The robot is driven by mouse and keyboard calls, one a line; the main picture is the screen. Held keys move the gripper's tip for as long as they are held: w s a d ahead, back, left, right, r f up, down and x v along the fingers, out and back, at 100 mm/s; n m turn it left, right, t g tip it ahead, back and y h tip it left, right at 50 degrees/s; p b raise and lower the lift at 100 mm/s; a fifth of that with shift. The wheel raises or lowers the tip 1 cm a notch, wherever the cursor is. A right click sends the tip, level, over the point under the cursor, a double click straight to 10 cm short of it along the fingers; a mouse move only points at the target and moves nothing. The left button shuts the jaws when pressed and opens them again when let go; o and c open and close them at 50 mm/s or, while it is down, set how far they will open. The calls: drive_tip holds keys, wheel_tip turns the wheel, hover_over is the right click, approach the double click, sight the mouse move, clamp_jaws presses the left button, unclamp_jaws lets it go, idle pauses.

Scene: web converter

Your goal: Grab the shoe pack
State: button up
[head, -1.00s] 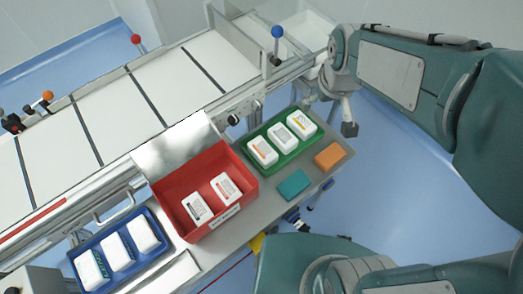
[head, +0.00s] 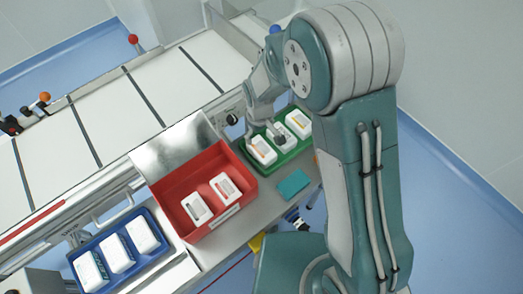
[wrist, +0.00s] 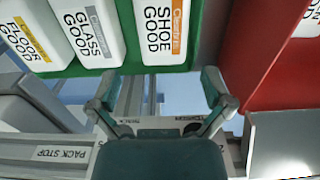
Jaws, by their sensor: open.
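The shoe pack (wrist: 165,35) is a white pack with an orange label reading "SHOE GOOD". It stands in the green tray (wrist: 90,70), at the end nearest the red bin. In the head view the shoe pack (head: 263,151) is the leftmost in the tray. My gripper (wrist: 158,90) is open and empty in the wrist view, its two fingers spread to either side of the shoe pack's near end in the picture. In the head view my gripper (head: 264,134) is over the tray beside the shoe pack. I cannot tell whether it touches.
The glass pack (wrist: 90,30) stands beside the shoe pack, with the floor pack (wrist: 28,40) beyond. The red bin (head: 165,195) holds two packs. A blue tray (head: 160,262) holds three. A teal block (head: 293,185) lies on the bench. The conveyor (head: 130,105) runs behind.

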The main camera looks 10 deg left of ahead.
sight(260, 146)
drive_tip(key=f, duration=0.6)
drive_tip(key=shift+s+f, duration=0.25)
drive_tip(key=c, duration=1)
